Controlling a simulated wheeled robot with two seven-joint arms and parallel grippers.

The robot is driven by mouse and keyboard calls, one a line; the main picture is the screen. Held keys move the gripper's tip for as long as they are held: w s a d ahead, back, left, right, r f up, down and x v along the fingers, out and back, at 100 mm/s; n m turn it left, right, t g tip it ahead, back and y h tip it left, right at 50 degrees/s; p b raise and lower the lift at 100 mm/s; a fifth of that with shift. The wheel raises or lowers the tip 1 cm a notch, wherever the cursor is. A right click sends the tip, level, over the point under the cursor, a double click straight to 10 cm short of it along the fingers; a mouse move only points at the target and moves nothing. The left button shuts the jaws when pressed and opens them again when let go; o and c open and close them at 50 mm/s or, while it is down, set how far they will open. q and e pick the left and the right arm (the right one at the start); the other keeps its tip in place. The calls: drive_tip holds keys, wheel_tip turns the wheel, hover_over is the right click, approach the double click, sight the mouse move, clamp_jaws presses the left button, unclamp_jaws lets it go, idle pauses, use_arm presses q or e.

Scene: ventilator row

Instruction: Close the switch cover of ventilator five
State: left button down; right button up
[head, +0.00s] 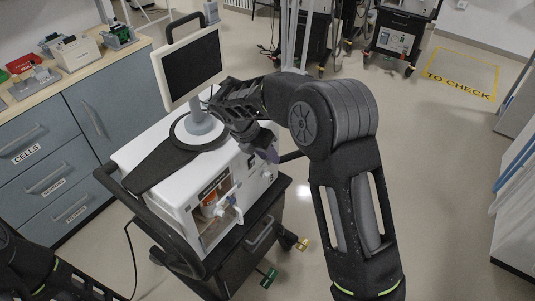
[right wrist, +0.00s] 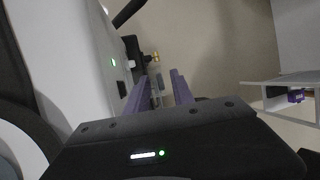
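The white ventilator (head: 165,165) stands on a dark wheeled cart, with a tilted screen (head: 190,68) on top. My right gripper (head: 268,153) is at the ventilator's right rear side, seen from above. In the right wrist view, its two purple fingers (right wrist: 158,88) are apart. A pale, see-through piece (right wrist: 157,92), perhaps the switch cover, shows between or behind them; I cannot tell whether they touch it. A dark switch-like part (right wrist: 122,89) and a green light (right wrist: 113,62) are on the panel left of the fingers. My left arm shows at lower left, its gripper out of frame.
A blue drawer cabinet (head: 45,150) with items on top stands at left. A brass fitting (right wrist: 154,57) sticks out from the panel beyond the fingers. Other carts (head: 400,35) stand at the back. The floor (head: 440,150) at right is clear.

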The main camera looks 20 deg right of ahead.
clamp_jaws()
idle(0.3)
use_arm(q)
drive_tip(key=shift+f, duration=0.15)
